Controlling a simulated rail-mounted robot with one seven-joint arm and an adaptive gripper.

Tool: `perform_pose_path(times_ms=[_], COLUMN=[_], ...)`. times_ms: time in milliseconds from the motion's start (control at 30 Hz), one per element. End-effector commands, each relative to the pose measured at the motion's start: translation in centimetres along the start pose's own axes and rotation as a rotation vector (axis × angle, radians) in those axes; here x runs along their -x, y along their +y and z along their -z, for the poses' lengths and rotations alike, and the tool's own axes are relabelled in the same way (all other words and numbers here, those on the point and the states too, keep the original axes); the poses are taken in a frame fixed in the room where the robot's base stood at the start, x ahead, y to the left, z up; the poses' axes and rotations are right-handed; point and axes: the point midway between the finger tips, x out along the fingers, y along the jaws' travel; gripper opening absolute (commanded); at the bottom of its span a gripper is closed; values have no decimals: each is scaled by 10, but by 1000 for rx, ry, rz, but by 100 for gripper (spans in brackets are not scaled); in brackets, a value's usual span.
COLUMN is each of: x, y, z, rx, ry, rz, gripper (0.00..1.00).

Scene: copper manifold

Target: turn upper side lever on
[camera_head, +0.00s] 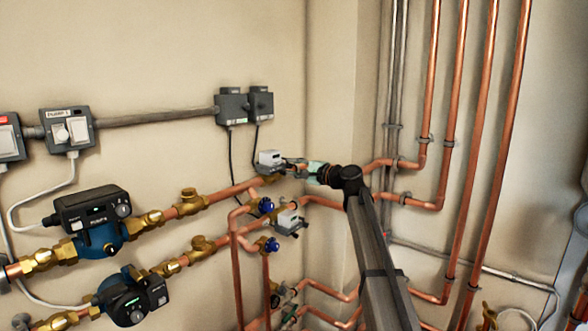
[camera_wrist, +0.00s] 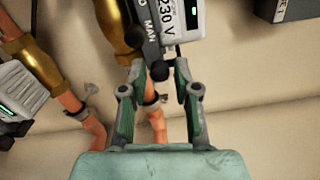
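The upper valve actuator (camera_head: 270,159) is a small grey-white box on the upper copper pipe. In the wrist view its label (camera_wrist: 183,22) reads "230 V", beside a dark strip marked "MAN". The side lever shows as a black knob (camera_wrist: 158,71) at the end of that strip. My gripper (camera_wrist: 160,80) is open, with one finger on each side of the knob. I cannot tell whether either finger touches it. In the head view my gripper (camera_head: 301,165) is just right of the actuator, and it hides the lever there.
A second, lower actuator (camera_head: 288,221) sits below on another copper pipe. Grey wall boxes (camera_head: 245,105) hang above. Two pumps (camera_head: 97,222) (camera_head: 131,297) stand at the left. Vertical copper pipes (camera_head: 475,150) run up the right, near my arm.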

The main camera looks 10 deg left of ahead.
Motion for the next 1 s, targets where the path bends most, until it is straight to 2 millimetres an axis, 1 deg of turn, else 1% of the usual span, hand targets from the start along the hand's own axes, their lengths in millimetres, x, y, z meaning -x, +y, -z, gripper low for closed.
perform_pose_path(times_ms=[233, 367, 467, 800, 900, 1000], x=[1, 8, 21, 85, 100, 111], y=[0, 0, 1, 1, 1, 0], z=[0, 0, -1, -1, -1, -1], rx=[-1, -1, -1, 0, 0, 0], ry=[0, 1, 1, 2, 2, 1], rz=[0, 1, 1, 0, 1, 1], gripper=[31, 31, 31, 31, 31, 31])
